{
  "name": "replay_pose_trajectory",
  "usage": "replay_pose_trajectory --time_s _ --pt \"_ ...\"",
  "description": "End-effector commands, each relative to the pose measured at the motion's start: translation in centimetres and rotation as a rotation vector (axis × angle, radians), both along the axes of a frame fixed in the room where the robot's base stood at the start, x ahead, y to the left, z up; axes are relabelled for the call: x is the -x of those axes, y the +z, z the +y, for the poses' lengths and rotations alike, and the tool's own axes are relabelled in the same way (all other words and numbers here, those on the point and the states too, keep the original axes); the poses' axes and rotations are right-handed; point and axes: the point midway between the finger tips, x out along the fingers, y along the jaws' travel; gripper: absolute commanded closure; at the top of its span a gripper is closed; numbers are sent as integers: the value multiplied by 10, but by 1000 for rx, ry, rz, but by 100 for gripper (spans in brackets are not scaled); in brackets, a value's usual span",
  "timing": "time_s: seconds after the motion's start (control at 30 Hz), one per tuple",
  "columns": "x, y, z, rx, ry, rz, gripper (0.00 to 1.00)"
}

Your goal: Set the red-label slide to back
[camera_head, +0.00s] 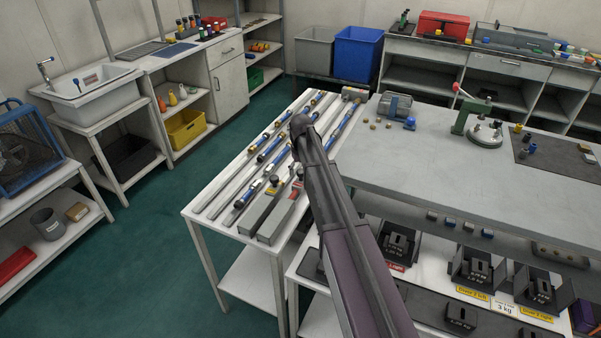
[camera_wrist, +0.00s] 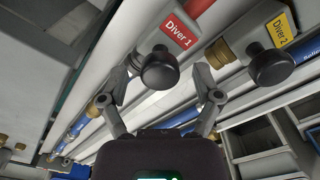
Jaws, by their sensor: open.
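The red-label slide has a round black knob (camera_wrist: 160,70) beside a red label reading Diver 1 (camera_wrist: 178,32) on a pale grey block. My gripper (camera_wrist: 160,84) is open in the wrist view, one finger on each side of this knob, with gaps showing. The depth between fingertips and knob is hard to judge. A second black knob (camera_wrist: 271,66), beside a yellow label reading Diver 2 (camera_wrist: 280,29), lies to the right, outside the fingers. In the head view, small red (camera_head: 297,186) and yellow (camera_head: 272,190) labels show on the panel table; my arm hides the gripper.
Blue-and-metal tubes with brass fittings run along the white panel table (camera_head: 222,222). A grey bench (camera_head: 420,160) stands to the right, carrying a green clamp device (camera_head: 470,115). Black holders (camera_head: 478,268) sit on a lower shelf. Green floor is clear at the left.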

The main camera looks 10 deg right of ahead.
Motion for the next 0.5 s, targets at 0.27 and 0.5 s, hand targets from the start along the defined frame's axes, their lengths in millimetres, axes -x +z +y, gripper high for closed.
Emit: replay_pose_trajectory --time_s 0.27,0.5 --pt "0 0 0 0 0 0 53" --pt "0 0 0 0 0 0 100"
